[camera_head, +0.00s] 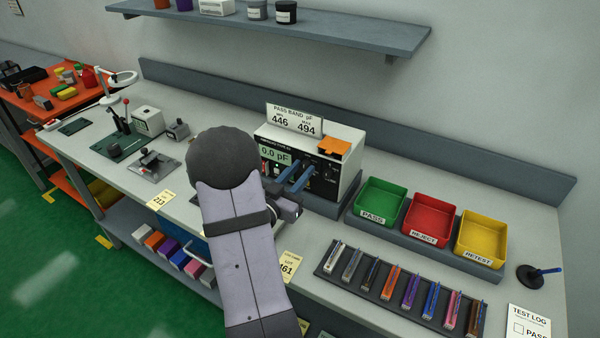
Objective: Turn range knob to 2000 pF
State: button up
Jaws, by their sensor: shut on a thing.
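The capacitance meter (345,185) is a white box with a black front panel, standing at the back of the bench. Its green display (275,156) reads 0.0 pF. My gripper (298,171) reaches the front panel with its blue fingers and is shut on the range knob. The knob is largely hidden by the fingers, and its pointer and the range marks are too small to read. My arm covers the lower left of the meter. A sign (294,118) on the meter reads pass band 446 to 494 pF.
Green PASS (372,216), red REJECT (424,232) and yellow RETEST (475,255) bins stand right of the meter. A dark tray (340,271) of several coloured parts lies in front of them. An orange block (334,147) sits on the meter. A shelf (350,34) hangs above.

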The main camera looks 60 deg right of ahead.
jog(key=shift+f, duration=0.1)
jog(key=m+b, duration=0.2)
jog(key=b, duration=0.1)
jog(key=shift+f, duration=0.15)
jog(key=m+b, duration=0.4)
jog(key=b, duration=0.1)
jog(key=shift+s+m+b, duration=0.1)
jog(key=shift+m+b, duration=0.2)
jog(key=m+b, duration=0.3)
jog(key=b, duration=0.1)
jog(key=shift+m, duration=0.3)
jog(key=shift+m+b, duration=0.6)
jog(key=shift+b, duration=0.25)
jog(key=shift+r, duration=0.2)
jog(key=o, duration=1)
